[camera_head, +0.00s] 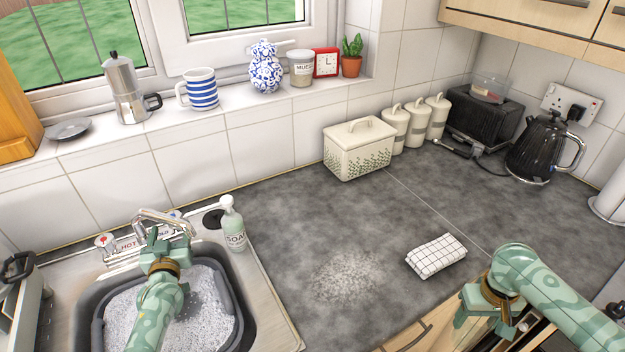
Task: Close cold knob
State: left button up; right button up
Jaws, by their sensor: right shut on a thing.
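The tap's cold knob (174,214), with a small blue mark, sits behind the sink at the right of the spout and is partly hidden by my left gripper. My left gripper (167,232) is over the back of the sink, right in front of the spout (150,214) and close to the cold knob. Whether it touches the knob, and how wide its jaws stand, I cannot tell. The hot knob (104,241), with a red mark, is to the left. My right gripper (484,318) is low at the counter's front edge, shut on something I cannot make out.
A dark basin (236,318) of soapy water stands in the sink. A soap bottle (233,224) is just right of the tap. A checked cloth (436,255) lies on the grey counter (290,225), whose middle is mostly clear. A bread bin (358,150) stands at the back.

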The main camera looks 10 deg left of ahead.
pick_arm(q)
jog(key=shift+p+v, duration=0.3)
jog(key=shift+v, duration=1.95)
